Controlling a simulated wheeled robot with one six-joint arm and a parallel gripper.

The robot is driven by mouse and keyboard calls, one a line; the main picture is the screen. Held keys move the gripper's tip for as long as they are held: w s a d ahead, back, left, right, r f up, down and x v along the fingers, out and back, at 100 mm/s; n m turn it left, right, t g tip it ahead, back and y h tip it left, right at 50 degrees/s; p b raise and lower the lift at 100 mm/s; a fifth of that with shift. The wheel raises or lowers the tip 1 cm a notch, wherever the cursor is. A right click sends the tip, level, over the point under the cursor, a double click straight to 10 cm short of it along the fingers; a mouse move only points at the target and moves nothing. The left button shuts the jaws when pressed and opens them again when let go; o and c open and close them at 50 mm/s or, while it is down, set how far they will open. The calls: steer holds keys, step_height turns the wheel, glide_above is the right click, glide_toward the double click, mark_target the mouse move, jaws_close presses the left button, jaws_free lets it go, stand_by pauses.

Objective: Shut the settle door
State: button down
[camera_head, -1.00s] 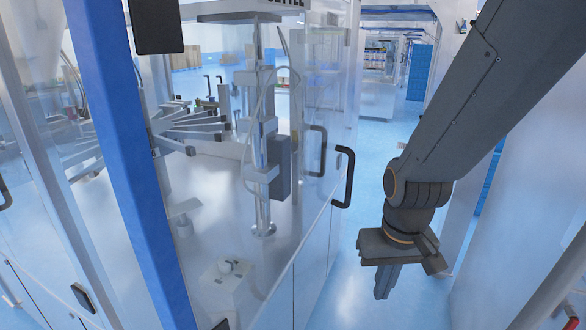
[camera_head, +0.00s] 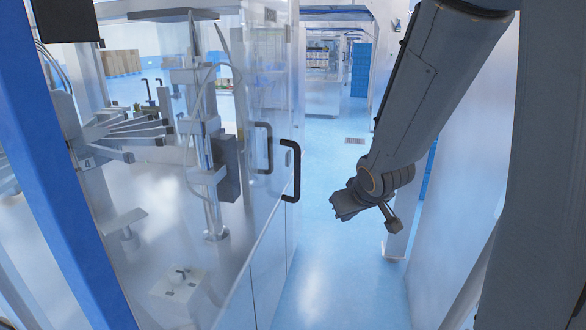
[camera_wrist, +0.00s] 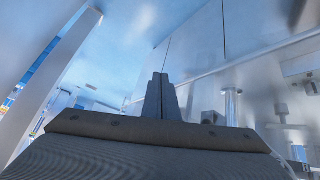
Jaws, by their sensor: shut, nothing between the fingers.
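The settle door shows in the head view as a clear panel (camera_head: 272,95) on the right side of the machine cabinet. It has a black bar handle (camera_head: 291,170) near its right edge. A second dark handle shape (camera_head: 264,148) shows through or on the panel; I cannot tell whether it is a reflection. How far the door stands open is unclear. My gripper (camera_head: 345,206) hangs in the aisle to the right of the handle, apart from it. In the wrist view its fingers (camera_wrist: 161,97) are shut together and empty, with a pale panel wall beyond.
A blue cabinet post (camera_head: 62,190) rises at the left. Inside the cabinet stand a vertical column mechanism (camera_head: 205,140) and fanned grey arms (camera_head: 125,130). The blue aisle floor (camera_head: 325,215) is clear. A pale wall (camera_head: 455,190) stands right of the aisle.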

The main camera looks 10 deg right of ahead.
steer(key=w+d+r+n+t+y+b, duration=0.1)
steer(key=w+d+r+t+y, duration=0.15)
steer(key=w, duration=0.45)
steer(key=n+t+y+b, duration=0.25)
steer(key=n+y, duration=0.45)
steer(key=y, duration=0.5)
glide_toward(289, 160)
steer(key=shift+g, duration=0.4)
steer(key=p+x, duration=0.1)
steer(key=x, duration=0.1)
steer(key=p+x, duration=0.1)
steer(key=x, duration=0.1)
steer(key=p+x, duration=0.1)
steer(key=x, duration=0.1)
steer(key=shift+w+a+r, duration=0.15)
steer(key=shift+w+r, duration=0.05)
steer(key=shift+r, duration=0.15)
